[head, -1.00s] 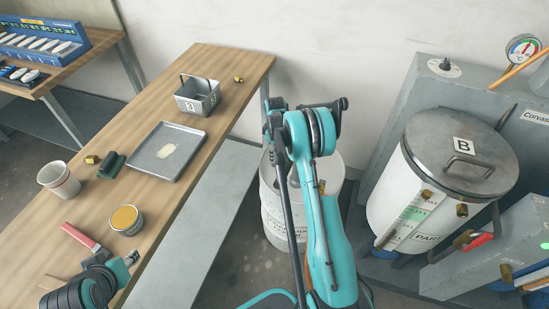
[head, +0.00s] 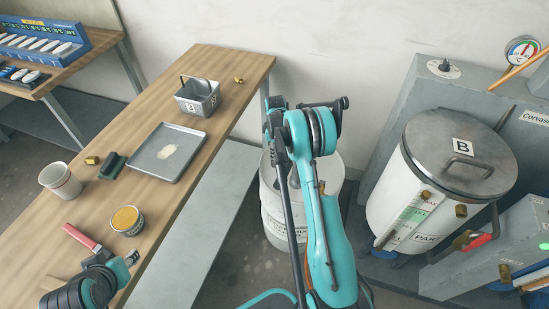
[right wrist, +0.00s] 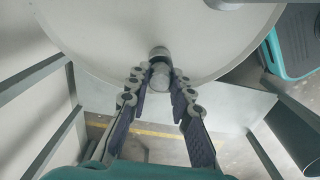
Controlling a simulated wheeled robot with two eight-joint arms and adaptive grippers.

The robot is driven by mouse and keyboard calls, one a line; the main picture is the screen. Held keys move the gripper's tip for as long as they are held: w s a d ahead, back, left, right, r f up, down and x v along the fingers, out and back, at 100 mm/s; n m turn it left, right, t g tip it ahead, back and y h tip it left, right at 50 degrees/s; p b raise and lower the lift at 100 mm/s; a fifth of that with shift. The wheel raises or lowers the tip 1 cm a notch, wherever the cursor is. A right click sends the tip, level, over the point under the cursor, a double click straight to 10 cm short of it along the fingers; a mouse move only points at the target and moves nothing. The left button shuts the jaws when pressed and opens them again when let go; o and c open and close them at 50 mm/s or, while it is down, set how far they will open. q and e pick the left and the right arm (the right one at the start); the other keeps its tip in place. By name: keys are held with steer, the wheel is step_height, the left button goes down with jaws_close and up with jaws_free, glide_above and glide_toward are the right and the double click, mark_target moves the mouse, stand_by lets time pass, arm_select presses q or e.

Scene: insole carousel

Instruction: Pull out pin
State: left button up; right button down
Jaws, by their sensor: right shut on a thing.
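In the right wrist view, a grey metal knob-ended piece (right wrist: 159,72), which looks like the pin, stands out from a large pale round surface (right wrist: 110,30). My right gripper (right wrist: 161,80) is shut on it, with its ribbed fingertips on both sides of the rounded end. How deep the piece sits is hidden. In the head view my right arm stands in front of a white drum (head: 275,225), and its gripper is hidden. Only part of my left arm shows at the lower left; its gripper is out of view.
A wooden bench (head: 225,80) holds a metal tray (head: 190,148), a box marked B (head: 197,96), a cup (head: 60,180) and a tin (head: 127,221). A white tank with a lid marked B (head: 430,140) stands at the right. A grey shelf (head: 200,240) runs beside the bench.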

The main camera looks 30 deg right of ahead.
arm_select(q)
steer(key=shift+r+p, duration=1.2)
steer(key=shift+r, duration=0.1)
arm_select(e)
steer(key=shift+r, duration=2.5)
arm_select(q)
steer(key=shift+f, duration=0.15)
steer(key=shift+r+p, duration=1.8)
steer(key=shift+r, duration=0.15)
arm_select(e)
step_height(320, 180, up, 7)
